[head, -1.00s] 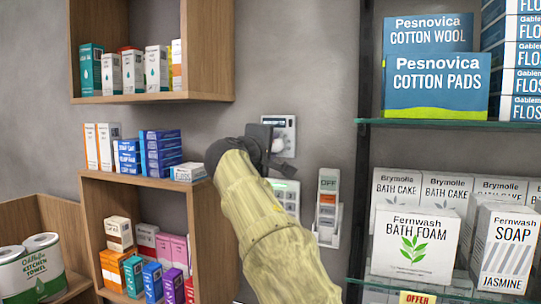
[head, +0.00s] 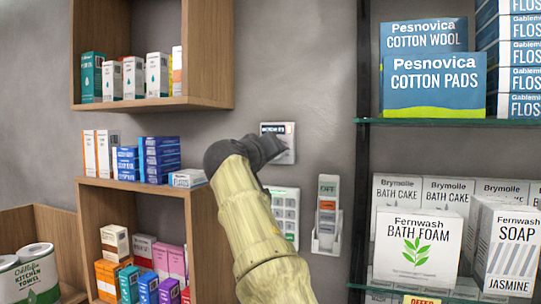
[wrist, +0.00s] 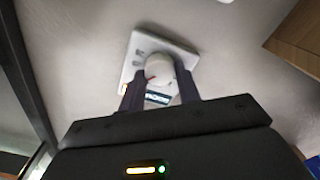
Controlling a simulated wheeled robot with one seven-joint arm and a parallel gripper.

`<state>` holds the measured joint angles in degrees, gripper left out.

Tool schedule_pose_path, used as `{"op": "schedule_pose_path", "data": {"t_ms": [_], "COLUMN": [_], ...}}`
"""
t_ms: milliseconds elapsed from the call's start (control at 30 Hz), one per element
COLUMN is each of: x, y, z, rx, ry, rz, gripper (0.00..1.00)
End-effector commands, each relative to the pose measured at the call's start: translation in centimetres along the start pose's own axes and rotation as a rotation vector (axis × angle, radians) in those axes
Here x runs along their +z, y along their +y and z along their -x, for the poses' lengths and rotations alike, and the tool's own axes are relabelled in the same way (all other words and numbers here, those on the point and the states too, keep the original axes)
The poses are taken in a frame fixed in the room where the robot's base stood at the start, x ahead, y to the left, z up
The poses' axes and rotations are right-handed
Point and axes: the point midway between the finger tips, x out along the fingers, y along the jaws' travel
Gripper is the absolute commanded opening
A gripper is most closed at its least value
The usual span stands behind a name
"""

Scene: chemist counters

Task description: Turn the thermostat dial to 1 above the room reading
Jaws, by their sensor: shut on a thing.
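The thermostat (head: 287,130) is a pale square plate on the grey wall, with a dark display strip along its top in the head view. My gripper (head: 272,150) covers its lower left part there. In the wrist view the thermostat plate (wrist: 138,57) looks tilted, with a round white dial (wrist: 159,70) bearing a small red mark. My gripper (wrist: 160,90) has its two dark fingers on either side of the dial and is shut on it. The display (wrist: 157,98) shows between the fingers, but its figures are too small to read.
A keypad (head: 286,208) is on the wall below the thermostat, and a holder with a card (head: 327,212) is to its right. Wooden shelves (head: 160,103) with boxes stand to the left. Glass shelves (head: 440,123) with cartons stand to the right.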

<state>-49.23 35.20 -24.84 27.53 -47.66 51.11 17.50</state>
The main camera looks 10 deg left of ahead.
Motion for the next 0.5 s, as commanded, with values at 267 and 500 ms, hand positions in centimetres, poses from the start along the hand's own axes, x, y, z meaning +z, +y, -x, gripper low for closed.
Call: {"op": "schedule_pose_path", "data": {"t_ms": [267,500], "x": [0.28,0.33], "y": [-0.22,-0.19], "z": [-0.14,-0.2], "rx": [-0.001,-0.001], "ry": [-0.007,-0.008], "rz": [-0.069,-0.074], "gripper": [0.1,0.1]}}
